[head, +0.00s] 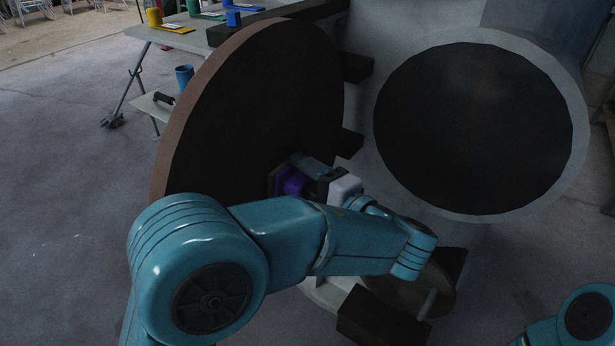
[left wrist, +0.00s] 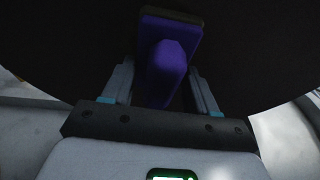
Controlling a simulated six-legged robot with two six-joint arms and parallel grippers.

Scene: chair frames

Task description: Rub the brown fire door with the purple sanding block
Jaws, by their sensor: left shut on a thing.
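The brown fire door (head: 265,95) is a large round disc standing open on its dark hinge arms, its dark inner face turned to the right. My left gripper (head: 305,175) is at the lower right part of that face, shut on the purple sanding block (head: 287,182). In the left wrist view the purple block (left wrist: 166,65) sits between the two fingers, its far pad against or very close to the dark door face (left wrist: 245,50); I cannot tell if they touch. My forearm hides the door's lower edge. My right gripper is out of view; only part of my right arm shows at the lower right.
A grey cylindrical boiler body with a round dark opening (head: 480,125) stands to the right of the door. A table (head: 150,36) with coloured cups and trays is behind at the upper left, with a blue cup (head: 184,77) on its lower shelf. The floor at left is clear.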

